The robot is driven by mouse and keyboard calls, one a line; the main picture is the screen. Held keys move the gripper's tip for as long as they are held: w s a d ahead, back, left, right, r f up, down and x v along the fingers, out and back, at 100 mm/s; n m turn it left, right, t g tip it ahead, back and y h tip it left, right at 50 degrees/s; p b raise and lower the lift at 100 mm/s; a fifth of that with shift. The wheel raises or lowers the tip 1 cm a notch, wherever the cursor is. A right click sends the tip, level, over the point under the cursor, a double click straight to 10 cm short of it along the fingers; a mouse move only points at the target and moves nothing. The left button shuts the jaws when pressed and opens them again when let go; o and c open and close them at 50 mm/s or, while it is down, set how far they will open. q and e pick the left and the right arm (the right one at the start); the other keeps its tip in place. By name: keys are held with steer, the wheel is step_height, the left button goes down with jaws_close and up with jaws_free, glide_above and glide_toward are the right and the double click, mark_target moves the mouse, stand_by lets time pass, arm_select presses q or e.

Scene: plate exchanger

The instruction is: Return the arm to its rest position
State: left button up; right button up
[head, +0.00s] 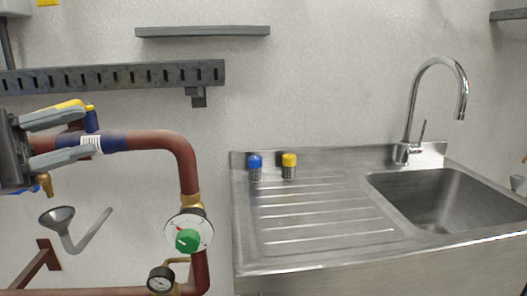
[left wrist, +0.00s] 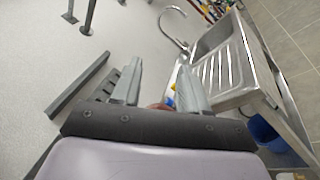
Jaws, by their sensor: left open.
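My left gripper (head: 86,136) comes in from the left edge in the head view, its two grey fingers spread apart. In that view the fingers overlap the red-brown pipe (head: 158,139) and a blue valve with a yellow handle (head: 72,104). I cannot tell whether they touch. In the left wrist view the open fingers (left wrist: 159,67) also stand apart, with nothing clearly held. Small bits of red, yellow and blue show low between them, partly hidden. My right gripper is not in view.
A gauge with a green knob (head: 187,240) and a small dark gauge (head: 160,279) sit on the pipe below. A grey funnel (head: 58,216) is at lower left. A slotted rail (head: 110,77) runs above. A steel sink (head: 330,245) with blue and yellow caps stands right.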

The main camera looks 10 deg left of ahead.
arm_select(q)
steer(key=w+f+m+t+y+p, duration=0.3)
steer(key=f+m+t+y+p, duration=0.25)
steer(key=f+m, duration=0.8)
steer(key=w+f+m+t+y+p, duration=0.2)
steer(key=f+m+t+y+p, duration=0.3)
steer(key=m, duration=1.5)
steer(key=s+d+f+n+g+y+p, duration=0.1)
steer(key=s+d+f+n+g, duration=0.3)
steer(key=s+f+n, duration=0.4)
steer(key=s+d+f+n+g+y+p, duration=0.2)
steer(key=s+f+n+g, duration=0.4)
steer(key=f+n, duration=0.5)
step_height(320, 180, down, 3)
steer(key=s+d+y, duration=0.1)
steer(key=s+d, duration=0.1)
steer(key=shift+s+d+p, duration=0.3)
steer(key=shift+s+d, duration=0.1)
steer(key=shift+r, duration=0.1)
